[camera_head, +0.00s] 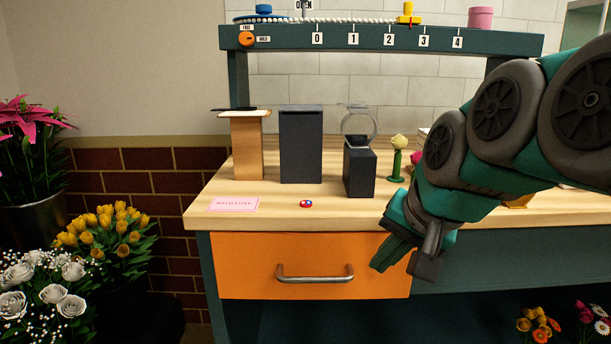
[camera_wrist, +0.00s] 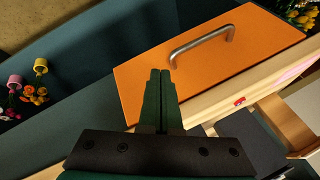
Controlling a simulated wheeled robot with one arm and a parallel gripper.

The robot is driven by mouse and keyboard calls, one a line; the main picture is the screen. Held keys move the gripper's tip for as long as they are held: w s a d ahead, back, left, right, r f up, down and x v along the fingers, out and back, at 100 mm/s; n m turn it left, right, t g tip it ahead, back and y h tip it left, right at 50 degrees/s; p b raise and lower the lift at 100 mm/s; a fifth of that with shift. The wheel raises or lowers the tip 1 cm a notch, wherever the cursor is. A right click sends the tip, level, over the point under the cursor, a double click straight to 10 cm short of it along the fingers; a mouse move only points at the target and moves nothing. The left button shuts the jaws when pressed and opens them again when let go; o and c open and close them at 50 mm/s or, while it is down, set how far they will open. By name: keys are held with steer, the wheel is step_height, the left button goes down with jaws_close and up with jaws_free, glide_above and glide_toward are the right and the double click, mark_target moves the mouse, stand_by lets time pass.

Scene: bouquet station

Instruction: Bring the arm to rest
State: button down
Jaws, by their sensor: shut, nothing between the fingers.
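My arm reaches in from the right in the head view. My gripper (camera_head: 405,262) hangs tilted downward in front of the bench, near the right end of the orange drawer (camera_head: 240,265). In the wrist view the two fingers of my gripper (camera_wrist: 160,75) lie together, shut and empty. The orange drawer (camera_wrist: 205,65) with its metal handle (camera_wrist: 202,45) lies beyond them, and the drawer looks closed. I cannot tell the exact gap between the fingertips and the drawer front.
The wooden benchtop (camera_head: 270,215) holds a wooden stand (camera_head: 247,148), dark blocks (camera_head: 301,145) (camera_head: 360,173), a pink card (camera_head: 233,204) and a small red-and-blue item (camera_head: 306,204). A numbered rail (camera_head: 380,40) spans above. Flower buckets stand at left. Floor space before the drawer looks free.

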steer(key=s+d+f+n+g+h, duration=0.1)
steer(key=s+d+f+n+g, duration=0.1)
steer(key=s+f, duration=0.8)
steer(key=s+d+f+n+g+h, duration=0.1)
steer(key=s+f+n+g, duration=0.2)
steer(key=s+f, duration=0.7)
step_height(320, 180, down, 4)
steer(key=shift+s+d+r+g+h, duration=0.15)
steer(key=shift+s+d+g+h, duration=0.2)
steer(key=shift+g, duration=0.85)
